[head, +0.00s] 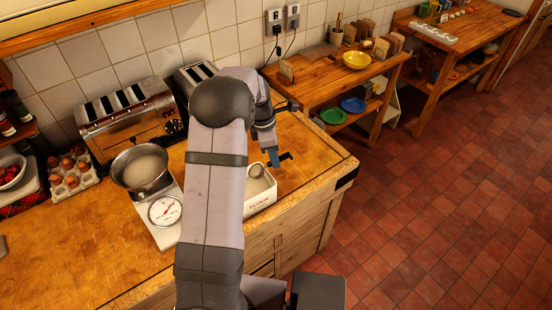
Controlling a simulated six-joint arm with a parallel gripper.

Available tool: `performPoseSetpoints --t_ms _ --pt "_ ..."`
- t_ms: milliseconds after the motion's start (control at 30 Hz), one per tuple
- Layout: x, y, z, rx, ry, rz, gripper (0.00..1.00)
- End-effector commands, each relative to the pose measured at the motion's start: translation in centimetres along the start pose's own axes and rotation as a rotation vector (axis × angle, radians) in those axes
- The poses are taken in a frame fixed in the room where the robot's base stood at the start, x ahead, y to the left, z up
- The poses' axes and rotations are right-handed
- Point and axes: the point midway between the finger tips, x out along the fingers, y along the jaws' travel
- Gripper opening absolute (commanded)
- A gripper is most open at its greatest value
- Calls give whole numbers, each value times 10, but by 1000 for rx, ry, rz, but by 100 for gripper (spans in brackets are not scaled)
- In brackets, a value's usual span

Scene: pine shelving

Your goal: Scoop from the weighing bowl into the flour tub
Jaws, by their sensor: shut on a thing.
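The weighing bowl (120,176) is a steel bowl of pale flour on a white kitchen scale with a round dial (165,210). The flour tub (261,203) is a white box lettered on its front, standing to the right behind my arm. My gripper (279,160) is above the tub's back right side, shut on a scoop. The scoop's round metal head (256,171) shows at the tub's opening. My arm hides the tub's left part. I cannot tell whether the scoop holds flour or touches the tub.
A steel toaster (130,118) stands behind the bowl, with a second toaster (196,75) to its right. An egg tray (72,173) and a bowl of red fruit (11,171) are at the left. A lower bench (325,78) stands beyond.

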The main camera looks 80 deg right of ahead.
Motion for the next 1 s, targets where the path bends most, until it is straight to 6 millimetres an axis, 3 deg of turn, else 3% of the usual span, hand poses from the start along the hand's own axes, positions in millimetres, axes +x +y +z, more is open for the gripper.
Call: performPoseSetpoints --t_ms 1000 --pt "-26 1 -22 -3 -306 2 0"
